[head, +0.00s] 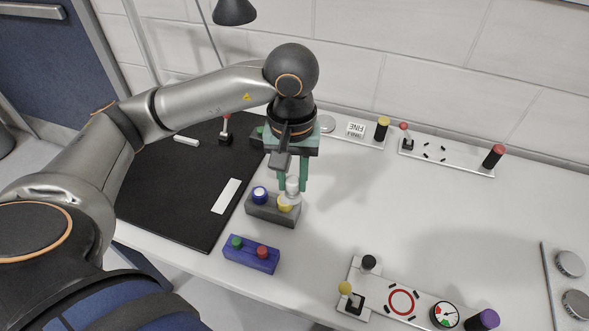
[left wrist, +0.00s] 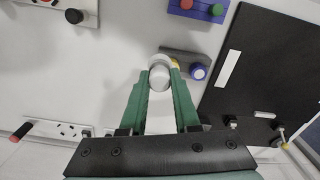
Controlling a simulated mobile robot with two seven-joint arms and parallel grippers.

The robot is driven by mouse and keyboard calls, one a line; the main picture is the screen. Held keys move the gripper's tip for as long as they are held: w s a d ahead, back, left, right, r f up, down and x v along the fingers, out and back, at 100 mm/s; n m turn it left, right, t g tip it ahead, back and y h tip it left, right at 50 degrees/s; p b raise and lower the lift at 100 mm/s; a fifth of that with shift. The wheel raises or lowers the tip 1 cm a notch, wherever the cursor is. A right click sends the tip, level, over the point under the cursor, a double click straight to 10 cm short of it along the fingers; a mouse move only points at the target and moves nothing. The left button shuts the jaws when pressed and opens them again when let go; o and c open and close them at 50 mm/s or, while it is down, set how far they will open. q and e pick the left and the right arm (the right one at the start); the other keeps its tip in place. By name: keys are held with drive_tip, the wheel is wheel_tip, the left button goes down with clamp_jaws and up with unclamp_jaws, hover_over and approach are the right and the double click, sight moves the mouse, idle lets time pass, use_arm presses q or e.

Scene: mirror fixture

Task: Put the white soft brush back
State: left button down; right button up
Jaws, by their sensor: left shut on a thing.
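My left gripper (head: 291,191) points down with its green fingers shut on the white brush (head: 292,185). In the left wrist view the brush's round white end (left wrist: 159,76) shows between the fingertips (left wrist: 160,70). The grey block (head: 268,213) is just below the fingers. It bears a blue-and-white round piece (head: 260,194) on the left and a yellow piece (head: 285,204) on the right. The brush is over or beside the yellow piece; I cannot tell whether it touches the block. My right gripper is not in view.
A blue block (head: 250,256) with green and red knobs lies nearer the front edge. A black mat (head: 165,190) lies left. A white panel with a gauge (head: 444,314) is at front right; another panel (head: 450,158) stands near the wall. The middle right table is clear.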

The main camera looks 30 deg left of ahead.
use_arm(q)
drive_tip(key=shift+w+a+f, duration=0.15)
drive_tip(key=shift+w+a, duration=0.15)
drive_tip(key=shift+w, duration=0.15)
drive_tip(key=w+a+f, duration=0.2)
drive_tip(key=w, duration=0.1)
drive_tip(key=w+a+f+p, duration=0.1)
drive_tip(key=w+a+f, duration=0.1)
drive_tip(key=w+f, duration=0.1)
drive_tip(key=w+a+f, duration=0.2)
drive_tip(key=w+f, duration=0.1)
drive_tip(key=w, duration=0.1)
drive_tip(key=shift+a+f+p, duration=0.2)
drive_tip(key=shift+a+p, duration=0.1)
drive_tip(key=shift+a, duration=0.1)
drive_tip(key=shift+w+a+f, duration=0.3)
drive_tip(key=shift+w+f, duration=0.15)
drive_tip(key=shift+f, duration=0.15)
wheel_tip(320, 180, down, 3)
drive_tip(key=shift+f+p, duration=0.1)
drive_tip(key=shift+p, duration=0.4)
